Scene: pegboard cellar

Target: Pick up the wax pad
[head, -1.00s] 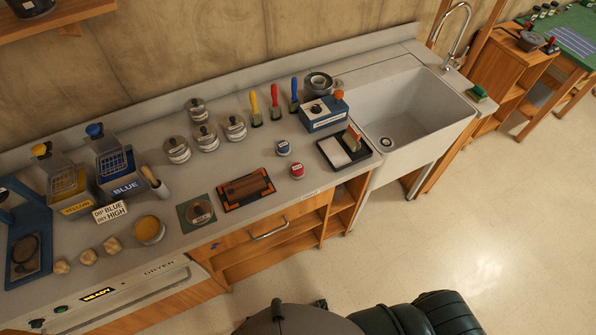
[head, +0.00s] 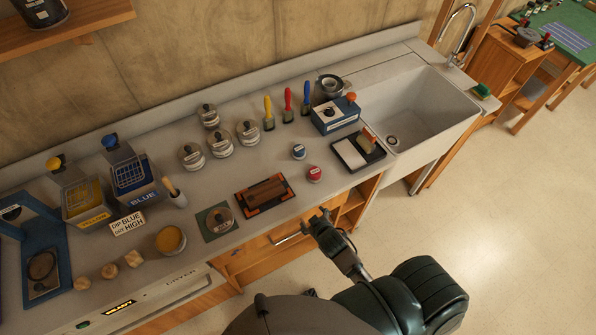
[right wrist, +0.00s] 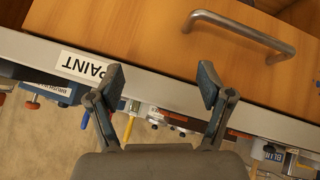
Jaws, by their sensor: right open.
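A round dish with a smooth amber-yellow top (head: 171,240) sits on the counter near its front edge in the head view; it looks like the wax pad, though I see no readable label on it. My right gripper (head: 322,222) is open and empty in front of the counter edge, well to the right of the dish. In the right wrist view its two fingers (right wrist: 158,92) are spread before the wooden drawer front and the counter edge. The dish cannot be made out in that view. My left gripper is not in view.
Blue (head: 136,183) and yellow (head: 87,203) vats stand behind. The drawer handle (right wrist: 238,31) protrudes near my right gripper.

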